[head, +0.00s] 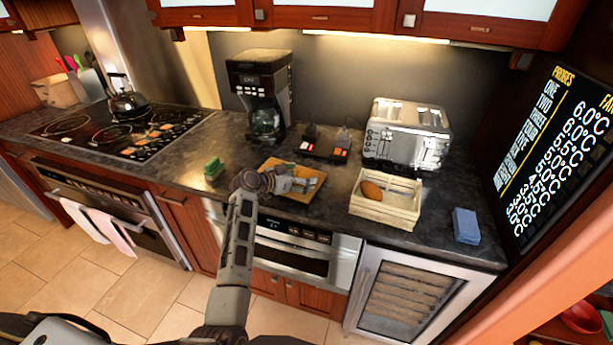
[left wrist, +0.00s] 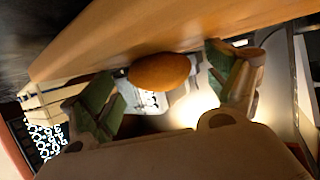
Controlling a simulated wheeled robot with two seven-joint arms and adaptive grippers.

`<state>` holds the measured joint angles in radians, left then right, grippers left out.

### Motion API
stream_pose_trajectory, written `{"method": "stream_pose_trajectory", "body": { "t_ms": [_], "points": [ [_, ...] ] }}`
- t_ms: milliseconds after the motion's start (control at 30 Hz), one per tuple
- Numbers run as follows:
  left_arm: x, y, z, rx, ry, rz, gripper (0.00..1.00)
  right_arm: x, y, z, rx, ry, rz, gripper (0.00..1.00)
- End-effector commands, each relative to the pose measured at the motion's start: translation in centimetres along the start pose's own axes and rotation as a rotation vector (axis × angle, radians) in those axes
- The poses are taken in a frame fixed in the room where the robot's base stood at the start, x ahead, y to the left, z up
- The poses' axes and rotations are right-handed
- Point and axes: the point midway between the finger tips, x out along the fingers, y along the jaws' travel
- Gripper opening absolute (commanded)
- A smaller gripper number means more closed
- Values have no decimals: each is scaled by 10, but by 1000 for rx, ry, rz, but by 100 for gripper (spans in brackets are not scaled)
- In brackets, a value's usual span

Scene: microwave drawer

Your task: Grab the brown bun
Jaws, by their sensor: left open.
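A brown oval bun (left wrist: 160,72) shows in the left wrist view, against the edge of the wooden board (left wrist: 190,25). It appears between the green-padded fingers of my left gripper, with visible space to either side. In the head view my left gripper (head: 302,184) is open, low over the wooden board (head: 310,195) on the counter, and it seems to hide that bun. Another brown oval item (head: 371,190) lies in the left part of a pale wooden crate (head: 384,210). My right gripper is not in view.
A toaster (head: 407,135) stands behind the crate, and a coffee maker (head: 262,95) stands behind the board. A green sponge (head: 213,168) lies left of the board and a blue block (head: 466,225) right of the crate. The drawer appliance (head: 292,252) below is shut.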

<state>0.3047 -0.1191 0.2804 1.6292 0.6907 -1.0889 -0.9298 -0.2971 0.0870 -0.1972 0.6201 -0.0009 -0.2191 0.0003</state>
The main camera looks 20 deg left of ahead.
Motion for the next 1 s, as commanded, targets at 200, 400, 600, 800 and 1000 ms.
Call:
{"method": "stream_pose_trajectory", "body": {
  "t_ms": [200,400,600,800,1000],
  "points": [
    [14,1,0,-1,0,2,88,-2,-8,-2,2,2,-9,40],
    [17,1,2,-1,-4,3,88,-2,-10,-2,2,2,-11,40],
    [17,2,4,-2,-6,4,88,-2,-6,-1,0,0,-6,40],
    [17,2,5,-3,-8,5,86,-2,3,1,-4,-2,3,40],
    [18,2,6,-3,-10,6,60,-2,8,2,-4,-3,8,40]
  ]
}}
